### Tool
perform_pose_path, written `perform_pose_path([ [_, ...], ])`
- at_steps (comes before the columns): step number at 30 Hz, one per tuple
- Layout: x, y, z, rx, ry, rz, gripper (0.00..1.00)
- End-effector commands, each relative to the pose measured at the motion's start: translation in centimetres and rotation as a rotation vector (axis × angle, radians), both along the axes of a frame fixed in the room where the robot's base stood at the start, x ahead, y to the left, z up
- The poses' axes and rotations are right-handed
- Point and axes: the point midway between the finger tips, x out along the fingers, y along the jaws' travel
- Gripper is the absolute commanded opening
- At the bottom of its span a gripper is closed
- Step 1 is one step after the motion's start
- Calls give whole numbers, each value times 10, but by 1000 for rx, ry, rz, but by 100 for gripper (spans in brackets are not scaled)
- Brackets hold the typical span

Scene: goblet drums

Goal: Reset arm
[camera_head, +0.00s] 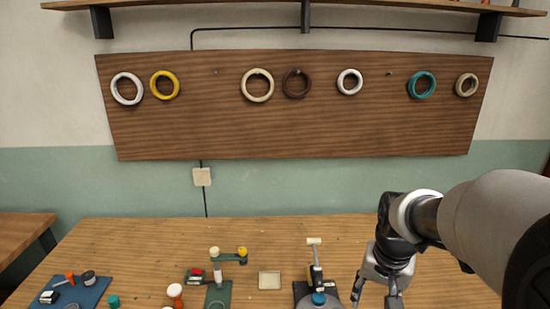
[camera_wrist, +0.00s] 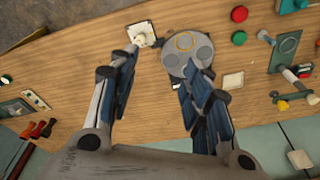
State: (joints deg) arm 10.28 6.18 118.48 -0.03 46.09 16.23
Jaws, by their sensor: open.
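My gripper (camera_head: 375,292) hangs at the end of my arm on the right of the head view, over the right part of the wooden table (camera_head: 440,281). Its two fingers point down and stand apart, with nothing between them. The wrist view also shows my gripper (camera_wrist: 160,72) open and empty above the tabletop. A grey round plate (camera_wrist: 201,54) with a thin yellow ring lies beyond the right finger. A small white square piece (camera_wrist: 149,27) lies beyond the left finger. The fingertips' height above the table is hard to tell.
A wooden board (camera_head: 330,125) on the wall holds several rings, among them a yellow ring (camera_head: 153,85). A dark stand with a blue knob (camera_head: 319,298) is left of my gripper. A blue mat (camera_head: 88,293) with small parts lies far left. A pale tray (camera_head: 269,281) lies mid-table.

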Motion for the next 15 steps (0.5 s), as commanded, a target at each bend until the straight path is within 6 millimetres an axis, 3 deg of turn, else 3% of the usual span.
perform_pose_path([
  [1, -16, 10, 18, -9, -29, 42, 45],
  [6, -72, 37, 56, -38, -98, 177, 45],
  [10, -117, 53, 71, -61, -150, 278, 45],
  [15, -162, 66, 75, -87, -205, 384, 45],
])
